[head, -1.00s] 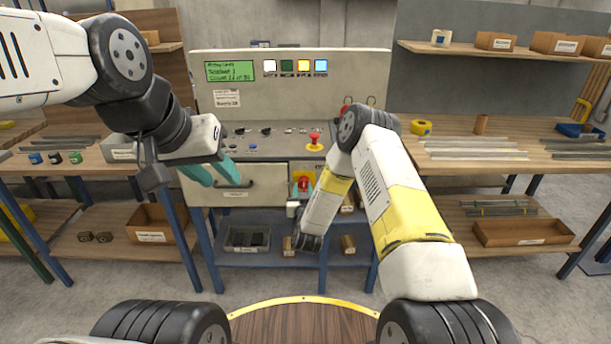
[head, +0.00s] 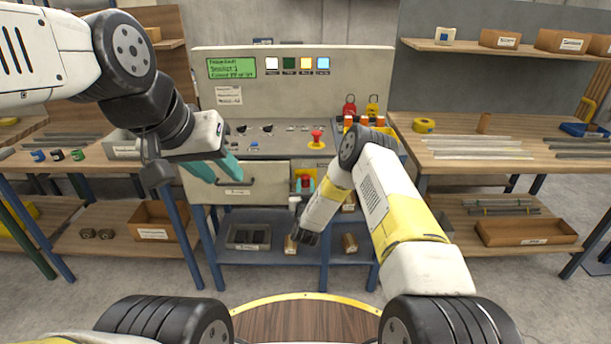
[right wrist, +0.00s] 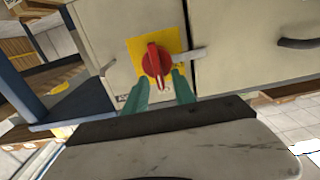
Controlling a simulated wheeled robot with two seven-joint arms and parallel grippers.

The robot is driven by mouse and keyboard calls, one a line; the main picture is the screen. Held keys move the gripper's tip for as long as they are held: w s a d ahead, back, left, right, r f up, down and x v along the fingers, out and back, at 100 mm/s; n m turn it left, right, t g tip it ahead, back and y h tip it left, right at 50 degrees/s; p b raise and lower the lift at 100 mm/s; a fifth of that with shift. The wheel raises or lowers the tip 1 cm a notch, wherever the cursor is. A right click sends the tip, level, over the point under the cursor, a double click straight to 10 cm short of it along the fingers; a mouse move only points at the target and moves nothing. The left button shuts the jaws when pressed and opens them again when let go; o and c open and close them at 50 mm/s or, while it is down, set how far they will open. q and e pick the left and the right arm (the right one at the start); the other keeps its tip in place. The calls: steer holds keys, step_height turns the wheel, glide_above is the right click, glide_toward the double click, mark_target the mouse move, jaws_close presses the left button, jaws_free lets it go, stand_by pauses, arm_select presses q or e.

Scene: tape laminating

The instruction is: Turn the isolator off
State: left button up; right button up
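The isolator is a red rotary handle (right wrist: 153,62) on a yellow plate (right wrist: 173,43), on the front of the grey cabinet. In the right wrist view the handle points roughly up and down in the picture. In the head view the isolator (head: 305,176) is partly covered by my right gripper. My right gripper (right wrist: 162,84) has its teal fingers apart, one on each side of the handle's lower end; I cannot tell whether they touch it. My left gripper (head: 216,170) is open and empty in front of the drawer handle (head: 236,183), away from the isolator.
A metal latch tab (right wrist: 187,54) sticks out beside the yellow plate. A red mushroom button (head: 317,135) stands on the sloped panel above. Red and yellow padlocks (head: 350,104) hang at the panel's right. A shelf (head: 270,222) with bins lies below the cabinet.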

jaws_close()
stand_by(1.4)
